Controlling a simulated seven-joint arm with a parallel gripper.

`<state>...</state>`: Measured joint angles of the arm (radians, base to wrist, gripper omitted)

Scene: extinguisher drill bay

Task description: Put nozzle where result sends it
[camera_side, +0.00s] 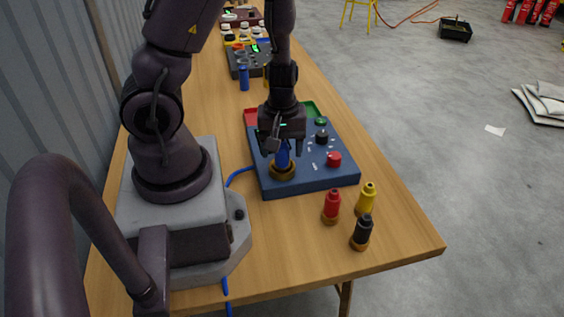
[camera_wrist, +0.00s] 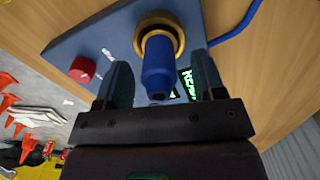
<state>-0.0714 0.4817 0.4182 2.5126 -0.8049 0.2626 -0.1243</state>
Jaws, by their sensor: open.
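A blue nozzle (camera_side: 282,156) stands upright in a brass ring (camera_side: 282,171) at the near left corner of the blue panel (camera_side: 315,183). My gripper (camera_side: 277,149) is open and points down over the nozzle. In the wrist view the blue nozzle (camera_wrist: 158,65) lies between the two spread fingers, with its brass collar (camera_wrist: 161,22) behind. A small display (camera_wrist: 188,84) with green lit characters shows beside it, partly hidden and not readable. At the panel's far end are a red tray (camera_side: 250,116) and a green tray (camera_side: 310,108), both partly hidden by my arm.
The panel has a red knob (camera_side: 334,159), a black knob (camera_side: 321,137) and a green knob (camera_side: 321,121). Red (camera_side: 331,206), yellow (camera_side: 366,198) and black (camera_side: 362,232) nozzles stand near the table's right edge. A blue hose (camera_side: 238,175) runs left of the panel.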

